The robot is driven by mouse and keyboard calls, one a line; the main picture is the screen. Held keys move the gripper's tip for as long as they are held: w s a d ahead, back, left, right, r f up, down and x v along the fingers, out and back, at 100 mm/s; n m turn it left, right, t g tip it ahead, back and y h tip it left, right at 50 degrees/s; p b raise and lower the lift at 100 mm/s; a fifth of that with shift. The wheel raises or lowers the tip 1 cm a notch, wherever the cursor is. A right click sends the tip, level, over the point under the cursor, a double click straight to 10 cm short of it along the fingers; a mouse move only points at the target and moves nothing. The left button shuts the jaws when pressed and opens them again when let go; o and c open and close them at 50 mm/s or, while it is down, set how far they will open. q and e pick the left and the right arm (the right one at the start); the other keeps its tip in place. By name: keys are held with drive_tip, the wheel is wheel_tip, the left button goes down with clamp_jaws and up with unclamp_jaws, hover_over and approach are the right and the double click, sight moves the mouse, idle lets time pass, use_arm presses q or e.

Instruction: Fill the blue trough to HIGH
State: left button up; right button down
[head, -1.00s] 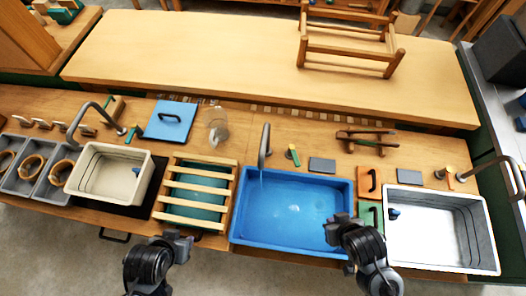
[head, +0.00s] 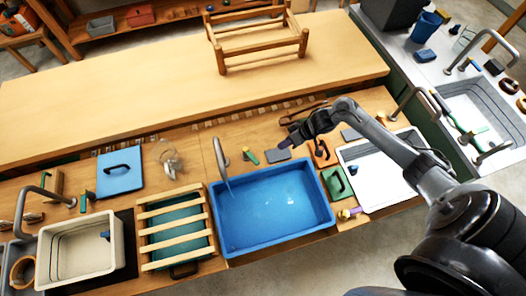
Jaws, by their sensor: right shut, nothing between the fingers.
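The blue trough (head: 219,233) is set in the counter at the middle of the head view. It holds water with a pale glint, and I cannot read a level mark. A grey curved tap (head: 219,157) stands behind it, with a thin stream falling from its spout. A green and tan lever (head: 251,158) is to the right of the tap. My right gripper (head: 284,143) is shut and empty. It hangs above the counter behind the trough, right of the lever and apart from it in the picture. My left gripper is out of view.
A slatted rack (head: 176,208) and a cream basin (head: 44,262) lie left of the trough. A white basin (head: 372,200) is at the right, partly behind my right arm. A grey block (head: 277,155) is near my gripper. A wooden frame (head: 262,47) stands on the back table.

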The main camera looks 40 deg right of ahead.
sight(251, 156)
drive_tip(key=x, duration=0.3)
drive_tip(key=b+x, duration=0.1)
drive_tip(key=x, duration=0.1)
drive_tip(key=w+d+b+x, duration=0.1)
drive_tip(key=x, duration=0.2)
drive_tip(key=shift+w+a+f, duration=0.2)
drive_tip(key=shift+f, duration=0.05)
drive_tip(key=a+p, duration=0.1)
drive_tip(key=a, duration=0.2)
drive_tip(key=shift+r, duration=0.1)
drive_tip(key=shift+a, duration=0.45)
